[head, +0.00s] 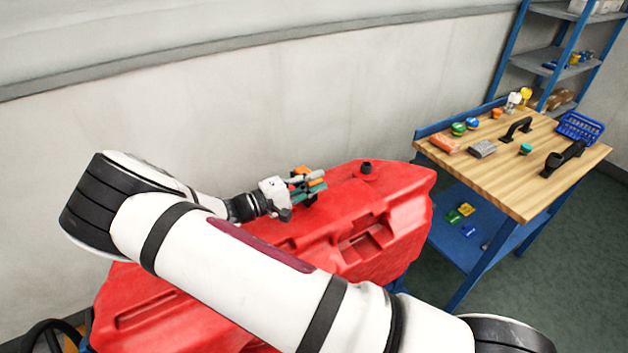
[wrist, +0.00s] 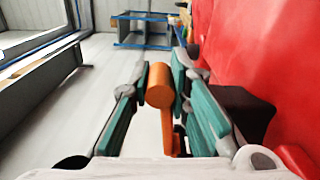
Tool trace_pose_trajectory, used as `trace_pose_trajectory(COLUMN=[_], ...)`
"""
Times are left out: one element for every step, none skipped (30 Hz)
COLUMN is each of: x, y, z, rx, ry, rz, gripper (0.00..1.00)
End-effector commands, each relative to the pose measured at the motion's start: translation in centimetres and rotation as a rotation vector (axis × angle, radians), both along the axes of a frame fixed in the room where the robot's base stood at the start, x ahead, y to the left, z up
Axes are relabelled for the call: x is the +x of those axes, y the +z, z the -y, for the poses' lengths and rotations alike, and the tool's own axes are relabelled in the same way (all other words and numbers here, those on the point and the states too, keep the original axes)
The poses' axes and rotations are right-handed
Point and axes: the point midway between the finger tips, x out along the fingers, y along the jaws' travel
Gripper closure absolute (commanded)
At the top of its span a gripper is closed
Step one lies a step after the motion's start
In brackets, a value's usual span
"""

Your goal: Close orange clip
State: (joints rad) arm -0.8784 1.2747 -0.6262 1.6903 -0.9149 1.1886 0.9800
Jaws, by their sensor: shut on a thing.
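The orange clip (wrist: 160,90) shows in the wrist view as a round orange end with a narrower orange bar running down from it. My gripper (wrist: 162,75) has its green-padded fingers on both sides of the clip and is shut on it. In the head view, my gripper (head: 312,186) is over the top of the red scrubber tank (head: 395,205), near its back edge. A bit of the orange clip (head: 299,171) shows there behind the fingers. The fingers hide most of the clip in the head view, so its exact position cannot be told.
A dark block (wrist: 248,112) sits beside the right finger, against the red tank. A black cap (head: 366,167) stands on the tank right of my gripper. A wooden-topped workbench (head: 500,172) with several small items stands at the right. A pale wall (head: 250,110) is behind.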

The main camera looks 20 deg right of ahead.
Motion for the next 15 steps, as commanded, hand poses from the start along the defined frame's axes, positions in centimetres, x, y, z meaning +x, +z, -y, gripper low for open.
trace_pose_trajectory(x=[0.19, 0.19, 0.19, 0.18, 0.17, 0.15, 0.13, 0.11, 0.09, 0.08, 0.06, 0.04, 0.03, 0.02, 0.01], y=[0.11, 0.11, 0.11, 0.10, 0.09, 0.07, 0.04, 0.02, -0.02, -0.04, -0.06, -0.08, -0.10, -0.11, -0.13], z=[-0.17, -0.17, -0.17, -0.17, -0.16, -0.15, -0.14, -0.12, -0.10, -0.09, -0.08, -0.06, -0.05, -0.05, -0.03], rx=[0.001, 0.001, 0.001, 0.001, 0.001, 0.001, 0.002, 0.002, 0.001, 0.002, 0.002, 0.002, 0.002, 0.002, 0.003], ry=[0.005, 0.005, 0.005, 0.005, 0.005, 0.004, 0.004, 0.004, 0.003, 0.003, 0.003, 0.002, 0.002, 0.002, 0.001], rz=[0.004, 0.004, 0.004, 0.004, 0.003, 0.003, 0.002, 0.002, 0.001, 0.001, 0.000, 0.000, -0.001, -0.001, -0.003], gripper=[1.00, 1.00, 0.74, 0.67, 0.62, 0.62, 0.62, 0.62, 0.62, 0.62, 0.62, 0.62, 0.62, 0.62, 0.62])
